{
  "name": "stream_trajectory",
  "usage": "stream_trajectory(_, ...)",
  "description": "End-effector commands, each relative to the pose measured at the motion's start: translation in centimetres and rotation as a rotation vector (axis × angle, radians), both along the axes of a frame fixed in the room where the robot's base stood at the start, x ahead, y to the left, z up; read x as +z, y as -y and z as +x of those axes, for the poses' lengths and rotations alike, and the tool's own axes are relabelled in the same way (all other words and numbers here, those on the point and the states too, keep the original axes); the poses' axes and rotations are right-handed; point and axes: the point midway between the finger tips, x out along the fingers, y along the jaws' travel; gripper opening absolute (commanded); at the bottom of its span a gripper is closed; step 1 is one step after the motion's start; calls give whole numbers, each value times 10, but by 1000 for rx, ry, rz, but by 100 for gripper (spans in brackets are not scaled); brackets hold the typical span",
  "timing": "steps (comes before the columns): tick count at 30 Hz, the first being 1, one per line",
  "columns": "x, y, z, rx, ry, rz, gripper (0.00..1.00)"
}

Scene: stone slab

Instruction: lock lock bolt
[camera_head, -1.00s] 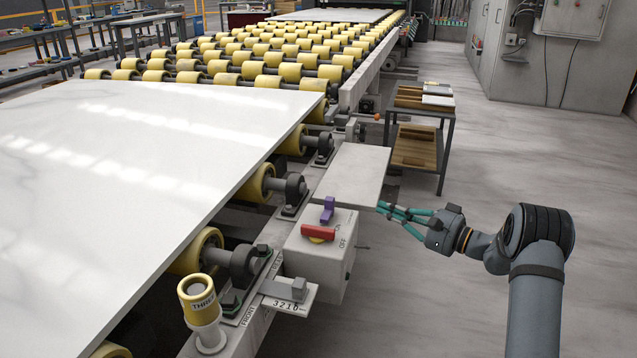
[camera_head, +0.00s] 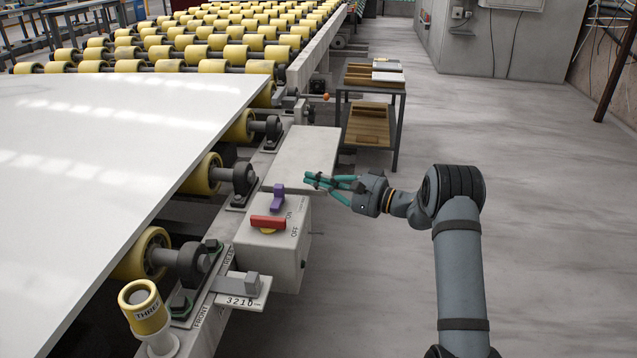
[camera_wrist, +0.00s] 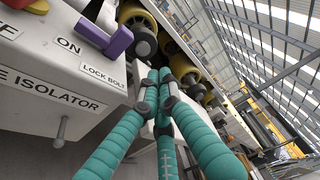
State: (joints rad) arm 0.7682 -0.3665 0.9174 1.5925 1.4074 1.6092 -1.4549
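The lock bolt is a purple handle (camera_head: 278,197) on top of a light grey isolator box (camera_head: 284,262). In the wrist view the purple handle (camera_wrist: 106,37) stands at the upper left, above a "LOCK BOLT" label (camera_wrist: 103,75). My gripper (camera_head: 312,180) has teal fingers and is to the right of the purple handle, apart from it, above the grey plate. In the wrist view its fingers (camera_wrist: 157,76) converge with their tips together and nothing seen between them. The red switch handle (camera_head: 268,222) lies across the front of the box top, beside ON and OFF markings.
A white stone slab (camera_head: 80,170) lies on yellow rollers at left. A grey plate (camera_head: 300,150) sits behind the box. A yellow-topped post (camera_head: 142,308) and a bracket marked 3210 (camera_head: 243,290) stand in front. A small table (camera_head: 372,88) is behind; floor at right is clear.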

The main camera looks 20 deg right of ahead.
Motion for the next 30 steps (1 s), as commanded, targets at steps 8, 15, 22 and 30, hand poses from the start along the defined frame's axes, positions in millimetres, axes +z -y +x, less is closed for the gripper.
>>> stream_trajectory(8,-1,-44,43,3,0,-1,0)
stream_trajectory(15,-1,-56,19,-1,-2,2,0)
stream_trajectory(22,0,-61,9,-1,-1,1,0)
stream_trajectory(30,0,-62,8,-1,0,0,0)
